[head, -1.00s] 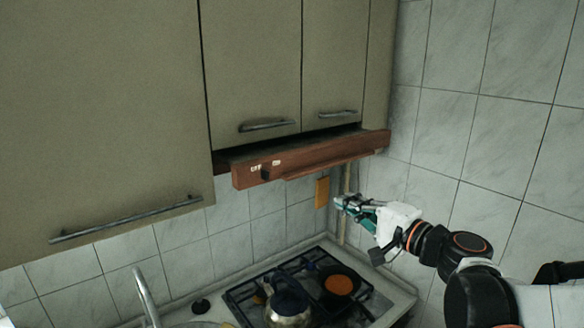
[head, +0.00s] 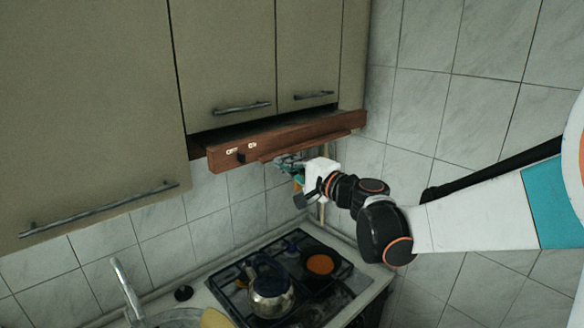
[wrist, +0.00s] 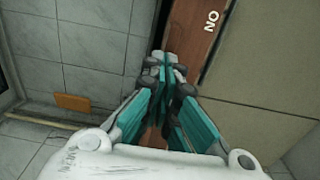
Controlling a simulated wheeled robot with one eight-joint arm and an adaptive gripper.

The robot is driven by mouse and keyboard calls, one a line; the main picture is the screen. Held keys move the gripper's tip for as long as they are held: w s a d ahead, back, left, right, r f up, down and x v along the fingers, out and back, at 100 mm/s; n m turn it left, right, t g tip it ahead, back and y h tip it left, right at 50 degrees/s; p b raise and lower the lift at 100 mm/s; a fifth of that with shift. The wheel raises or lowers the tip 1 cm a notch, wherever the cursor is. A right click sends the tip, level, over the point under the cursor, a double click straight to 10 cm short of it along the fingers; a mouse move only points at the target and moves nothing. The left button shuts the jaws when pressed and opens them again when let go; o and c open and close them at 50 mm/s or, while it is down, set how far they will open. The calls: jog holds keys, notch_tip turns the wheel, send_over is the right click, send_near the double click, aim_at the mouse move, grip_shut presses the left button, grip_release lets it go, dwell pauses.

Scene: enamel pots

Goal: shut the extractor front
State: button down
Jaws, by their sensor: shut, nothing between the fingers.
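The extractor front (head: 310,130) is a brown wooden panel with small white labels and a dark knob at its left. It sticks out under the wall cupboards, with a dark gap behind its top edge. My gripper (head: 284,161) is shut and empty, just below the panel's lower edge, right of its middle. In the wrist view my gripper (wrist: 168,72) points along the brown extractor front (wrist: 196,32), and its fingers cover part of it. I cannot tell whether the fingertips touch the wood.
Beige cupboards (head: 220,55) with bar handles hang above and to the left. Below is a gas hob (head: 235,284) with a kettle (head: 270,290) and an orange-topped pan (head: 320,264). A tap (head: 127,285) stands at lower left. Tiled walls (head: 440,110) close the right side.

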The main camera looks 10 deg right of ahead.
jog(key=shift+w+a, duration=0.15)
jog(key=b+x, duration=0.3)
jog(key=x, duration=1)
jog(key=shift+w+a, duration=0.25)
jog(key=shift+w, duration=0.1)
jog(key=b+v, duration=0.3)
jog(key=v, duration=1.1)
jog(key=s+f+n+g+h+b, duration=0.1)
jog(key=s+f+n+g+b, duration=0.25)
jog(key=s+f+b, duration=0.6)
jog(key=s+d+f+n+g+h+b, duration=0.1)
jog(key=s+d+f+n+h+b, duration=0.1)
jog(key=s+f, duration=0.6)
jog(key=s+d+f+n+g+h+b, duration=0.2)
jog(key=s+d+f+b, duration=0.4)
jog(key=f, duration=1)
jog(key=s+d+f+n+g+h+b, duration=0.1)
jog(key=s+d+f+n+h+b, duration=0.2)
jog(key=s+f+b, duration=0.5)
jog(key=s+d+f+h, duration=0.1)
jog(key=s+f+h, duration=0.1)
jog(key=s+f, duration=0.1)
jog(key=shift+s+d+f+n, duration=0.3)
jog(key=shift+s+f+n, duration=0.1)
jog(key=shift+s, duration=0.35)
